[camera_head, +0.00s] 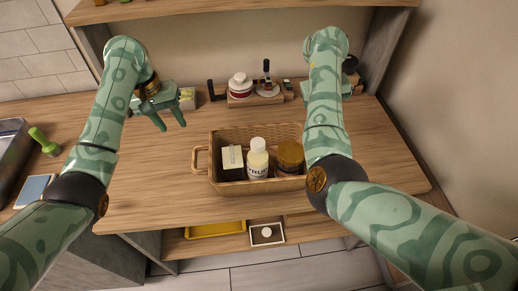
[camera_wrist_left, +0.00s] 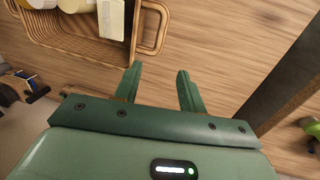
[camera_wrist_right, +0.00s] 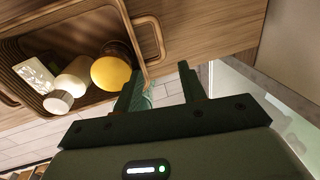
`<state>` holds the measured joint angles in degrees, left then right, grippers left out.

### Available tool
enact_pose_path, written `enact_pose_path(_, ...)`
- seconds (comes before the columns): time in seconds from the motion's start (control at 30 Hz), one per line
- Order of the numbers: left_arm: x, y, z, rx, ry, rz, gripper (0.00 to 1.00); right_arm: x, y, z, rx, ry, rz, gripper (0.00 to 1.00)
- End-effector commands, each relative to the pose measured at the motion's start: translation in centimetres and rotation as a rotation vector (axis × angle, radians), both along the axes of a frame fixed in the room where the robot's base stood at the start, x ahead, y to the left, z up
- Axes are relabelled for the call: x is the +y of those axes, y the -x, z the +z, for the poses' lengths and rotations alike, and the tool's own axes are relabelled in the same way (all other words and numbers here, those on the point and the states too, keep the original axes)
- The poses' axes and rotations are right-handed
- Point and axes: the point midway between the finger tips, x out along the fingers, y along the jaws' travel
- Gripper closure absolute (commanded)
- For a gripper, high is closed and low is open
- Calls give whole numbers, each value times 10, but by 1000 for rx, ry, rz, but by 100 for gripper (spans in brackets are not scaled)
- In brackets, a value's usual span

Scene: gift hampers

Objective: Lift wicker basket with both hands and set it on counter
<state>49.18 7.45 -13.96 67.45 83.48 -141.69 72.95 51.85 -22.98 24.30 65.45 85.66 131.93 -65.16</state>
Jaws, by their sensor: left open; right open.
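The wicker basket (camera_head: 228,188) stands upright on the wooden worktop (camera_head: 150,185), holding a pale card box (camera_head: 232,157), a cream bottle with a white cap (camera_head: 257,160) and an amber jar (camera_head: 289,157). Its left handle (camera_head: 198,160) is clear; my right arm hides its right end in the head view. My left gripper (camera_head: 173,126) is open and empty, up and left of the basket. In the left wrist view, a handle (camera_wrist_left: 152,30) lies just beyond the fingers. My right gripper (camera_wrist_right: 160,72) is open; in its wrist view a handle (camera_wrist_right: 150,42) lies just past the fingertips.
Behind the basket stand a red-and-white jar (camera_head: 240,84) and a stamp-like tool (camera_head: 267,77). A dark tray (camera_head: 10,150) and a green-handled tool (camera_head: 45,142) lie at the left. A yellow tray (camera_head: 215,230) sits on the shelf below. The worktop left of the basket is clear.

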Motion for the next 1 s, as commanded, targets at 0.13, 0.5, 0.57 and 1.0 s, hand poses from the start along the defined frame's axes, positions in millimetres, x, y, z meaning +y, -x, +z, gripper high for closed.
enact_pose_path(0.13,0,0,1,0,-1,-2,59,0,0,0,1,0,0,59)
enact_pose_path(0.5,-2,0,-11,4,-1,0,59,-3,0,-12,4,1,0,59)
enact_pose_path(0.57,-4,0,-20,5,-1,0,59,-4,0,-20,4,2,1,59)
enact_pose_path(1.0,-21,0,-105,4,-1,0,59,-21,0,-105,5,1,1,59)
